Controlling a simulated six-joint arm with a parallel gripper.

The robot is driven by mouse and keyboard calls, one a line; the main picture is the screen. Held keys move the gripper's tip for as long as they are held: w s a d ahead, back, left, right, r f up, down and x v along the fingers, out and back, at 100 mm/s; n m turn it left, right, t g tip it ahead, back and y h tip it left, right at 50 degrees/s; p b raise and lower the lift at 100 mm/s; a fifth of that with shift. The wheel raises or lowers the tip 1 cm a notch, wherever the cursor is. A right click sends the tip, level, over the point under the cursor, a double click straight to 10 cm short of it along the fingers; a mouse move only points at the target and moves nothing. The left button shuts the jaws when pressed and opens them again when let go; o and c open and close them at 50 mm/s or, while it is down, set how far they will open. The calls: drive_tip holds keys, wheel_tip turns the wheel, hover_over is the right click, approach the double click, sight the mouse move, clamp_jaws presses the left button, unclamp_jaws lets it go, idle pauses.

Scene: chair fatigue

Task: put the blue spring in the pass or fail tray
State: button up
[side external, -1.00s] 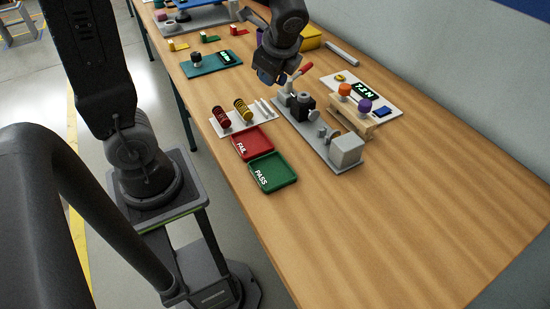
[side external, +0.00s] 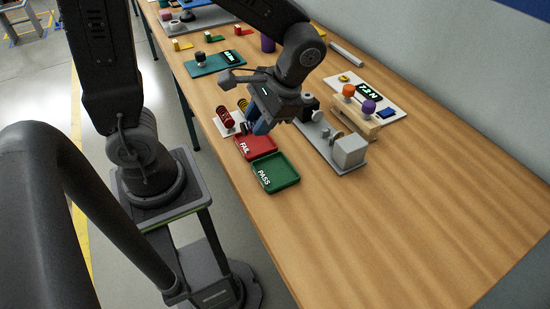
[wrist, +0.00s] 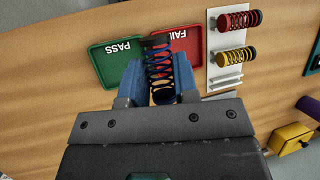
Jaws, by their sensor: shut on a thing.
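My gripper (wrist: 160,90) is shut on the dark blue spring (wrist: 159,68), which sits between its two blue fingers. In the wrist view the spring's far end overlaps the red FAIL tray (wrist: 188,46), close to the border with the green PASS tray (wrist: 118,60). In the side view my gripper (side external: 257,127) is just behind the FAIL tray (side external: 256,147), and the spring cannot be made out. The PASS tray (side external: 275,173) is in front of the FAIL tray. Both trays look empty where they show.
A white rack (wrist: 228,73) holds a red spring (wrist: 239,19) and a yellow spring (wrist: 236,54). A grey test fixture (side external: 349,151) stands to the right of the trays, partly hidden by my arm. The table's front right is clear.

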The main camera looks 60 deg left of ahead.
drive_tip(key=d+f, duration=0.2)
drive_tip(key=d, duration=0.1)
drive_tip(key=d+f, duration=0.1)
drive_tip(key=shift+w+d, duration=0.4)
drive_tip(key=shift+f, duration=2)
drive_tip(key=shift+f, duration=0.25)
drive_tip(key=shift+f, duration=0.35)
drive_tip(key=o, duration=0.9)
